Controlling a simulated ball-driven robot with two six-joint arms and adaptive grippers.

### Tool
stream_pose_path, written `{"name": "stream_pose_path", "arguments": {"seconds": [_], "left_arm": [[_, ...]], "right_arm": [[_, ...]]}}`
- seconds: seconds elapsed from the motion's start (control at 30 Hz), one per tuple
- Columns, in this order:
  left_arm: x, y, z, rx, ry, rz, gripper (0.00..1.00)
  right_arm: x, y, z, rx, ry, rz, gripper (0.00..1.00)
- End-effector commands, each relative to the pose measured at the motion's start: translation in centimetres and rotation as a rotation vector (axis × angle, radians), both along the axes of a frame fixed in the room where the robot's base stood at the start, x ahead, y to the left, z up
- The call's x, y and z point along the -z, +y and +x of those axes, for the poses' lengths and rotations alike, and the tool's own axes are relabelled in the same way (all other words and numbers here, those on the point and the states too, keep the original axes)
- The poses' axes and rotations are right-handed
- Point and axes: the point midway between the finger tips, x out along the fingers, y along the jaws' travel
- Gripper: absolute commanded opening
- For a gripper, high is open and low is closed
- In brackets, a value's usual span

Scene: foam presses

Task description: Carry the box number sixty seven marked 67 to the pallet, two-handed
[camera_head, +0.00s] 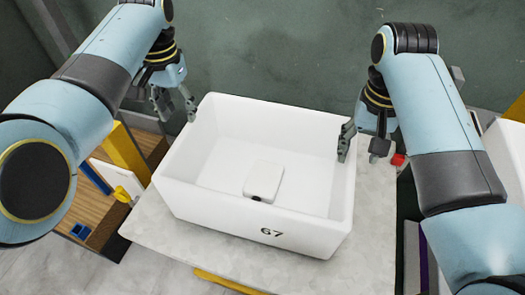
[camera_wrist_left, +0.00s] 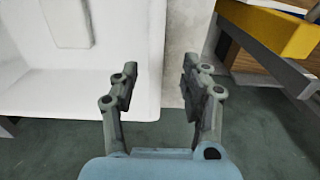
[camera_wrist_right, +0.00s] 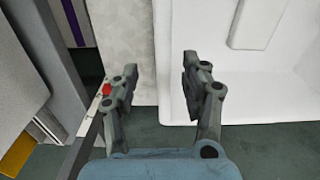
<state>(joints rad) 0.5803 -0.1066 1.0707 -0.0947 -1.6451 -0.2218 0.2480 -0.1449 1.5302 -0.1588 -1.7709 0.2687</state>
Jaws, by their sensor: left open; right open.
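The white open-topped box marked 67 (camera_head: 300,232) sits on a pale table (camera_head: 150,232) in the head view. A small white block-shaped piece (camera_head: 263,181) lies on its floor. My left gripper (camera_head: 176,108) is open at the box's far left corner. In the left wrist view, the box's wall edge (camera_wrist_left: 153,70) lies between the spread fingers (camera_wrist_left: 156,90). My right gripper (camera_head: 362,147) is open at the far right side. In the right wrist view, the box's side wall (camera_wrist_right: 163,70) lies between the fingers (camera_wrist_right: 158,88). I cannot tell whether any finger touches the box.
A small red item (camera_head: 398,160) is beside the right gripper. Pale furniture with a yellow edge (camera_head: 516,108) is at the right.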

Motion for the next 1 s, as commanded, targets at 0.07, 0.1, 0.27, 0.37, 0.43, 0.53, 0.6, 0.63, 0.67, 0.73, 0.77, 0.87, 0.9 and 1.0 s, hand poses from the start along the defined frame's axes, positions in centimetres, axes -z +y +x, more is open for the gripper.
{"name": "stream_pose_path", "arguments": {"seconds": [0.07,0.1,0.27,0.37,0.43,0.53,0.6,0.63,0.67,0.73,0.77,0.87,0.9,1.0], "left_arm": [[0.1,-0.4,-0.2,-0.002,0.010,-0.005,0.46],[0.1,-0.4,-0.3,-0.002,0.010,-0.006,0.46],[0.1,-0.4,-0.2,-0.001,0.009,-0.005,0.46],[0.3,-0.4,-0.2,-0.001,0.009,-0.005,0.46],[0.7,-0.4,-0.2,0.000,0.011,-0.004,0.46],[1.9,-0.4,-0.3,0.000,0.012,-0.004,0.46],[3.0,-0.4,-0.3,0.000,0.012,-0.004,0.46],[3.6,-0.4,-0.3,0.000,0.012,-0.004,0.46],[4.2,-0.4,-0.2,0.000,0.012,-0.004,0.46],[5.5,-0.3,-0.3,0.000,0.012,-0.004,0.46],[6.1,-0.3,-0.2,0.000,0.011,-0.004,0.46],[7.8,-0.3,-0.2,0.000,0.011,-0.004,0.46],[8.5,-0.3,-0.3,0.000,0.011,-0.004,0.46],[9.4,-0.4,-0.1,0.000,0.009,-0.005,0.46]], "right_arm": [[-0.1,0.6,-0.3,0.007,0.005,0.014,0.46],[-0.1,0.6,-0.3,0.008,0.006,0.015,0.46],[0.0,0.6,-0.3,0.008,0.006,0.015,0.46],[0.2,0.6,-0.3,0.007,0.006,0.015,0.46],[0.6,0.6,-0.3,0.007,0.008,0.015,0.46],[1.7,0.6,-0.3,0.007,0.009,0.015,0.46],[2.9,0.6,-0.4,0.007,0.010,0.015,0.46],[3.5,0.6,-0.4,0.007,0.011,0.014,0.46],[4.1,0.6,-0.4,0.006,0.011,0.014,0.46],[5.5,0.5,-0.4,0.006,0.011,0.014,0.46],[6.0,0.5,-0.4,0.006,0.010,0.013,0.46],[7.8,0.5,-0.3,0.006,0.010,0.013,0.46],[8.4,0.5,-0.3,0.006,0.009,0.014,0.46],[9.3,0.5,-0.2,0.006,0.006,0.014,0.46]]}}
